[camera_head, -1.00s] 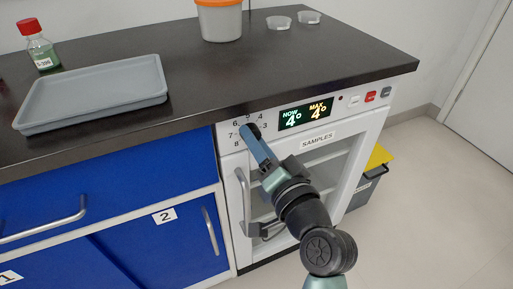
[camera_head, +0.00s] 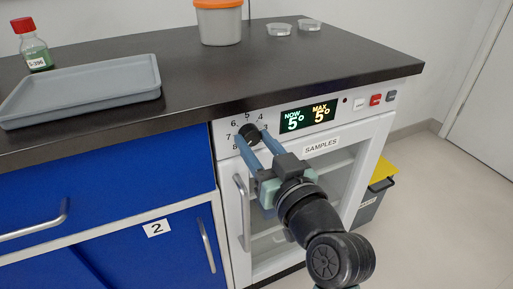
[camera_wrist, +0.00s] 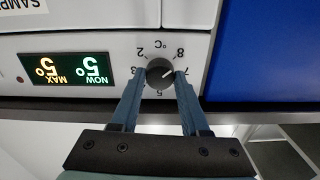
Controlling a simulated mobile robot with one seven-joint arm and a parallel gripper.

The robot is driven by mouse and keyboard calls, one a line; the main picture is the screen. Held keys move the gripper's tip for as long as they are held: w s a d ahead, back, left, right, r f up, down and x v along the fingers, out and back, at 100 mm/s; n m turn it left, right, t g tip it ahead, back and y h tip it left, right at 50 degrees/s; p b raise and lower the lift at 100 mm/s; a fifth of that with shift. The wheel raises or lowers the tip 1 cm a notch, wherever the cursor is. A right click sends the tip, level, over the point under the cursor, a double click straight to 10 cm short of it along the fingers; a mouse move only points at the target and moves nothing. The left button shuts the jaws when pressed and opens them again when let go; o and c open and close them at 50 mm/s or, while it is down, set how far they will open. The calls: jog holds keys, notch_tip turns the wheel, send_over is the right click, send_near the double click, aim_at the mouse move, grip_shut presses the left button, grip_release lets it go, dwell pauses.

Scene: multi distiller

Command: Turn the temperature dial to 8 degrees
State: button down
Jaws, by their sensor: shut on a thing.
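The temperature dial (camera_head: 248,129) is a round dark knob on the white front panel of the sample fridge (camera_head: 229,150). Numbers ring it. In the wrist view the dial (camera_wrist: 160,72) shows upside down, with 2, 3, 5, 7 and 8 readable around it. My gripper (camera_head: 254,135) has one blue finger on each side of the dial and is shut on it; the wrist view shows my gripper (camera_wrist: 161,76) the same way. The display (camera_head: 307,115) reads NOW 5° and MAX 5°; it also shows in the wrist view (camera_wrist: 66,68).
The dark countertop (camera_head: 200,90) overhangs the panel and holds a grey tray (camera_head: 80,91), a bottle (camera_head: 34,48) and an orange-rimmed tub (camera_head: 219,25). The fridge handle (camera_head: 241,212) is below the dial.

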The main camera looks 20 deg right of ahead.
jog(key=shift+n, duration=0.5)
jog(key=shift+c, duration=2)
grip_release()
jog(key=shift+s, duration=0.1)
jog(key=s+p, duration=0.1)
jog(key=s, duration=1.1)
jog(key=shift+s+d+p, duration=0.25)
jog(key=shift+s+p, duration=0.15)
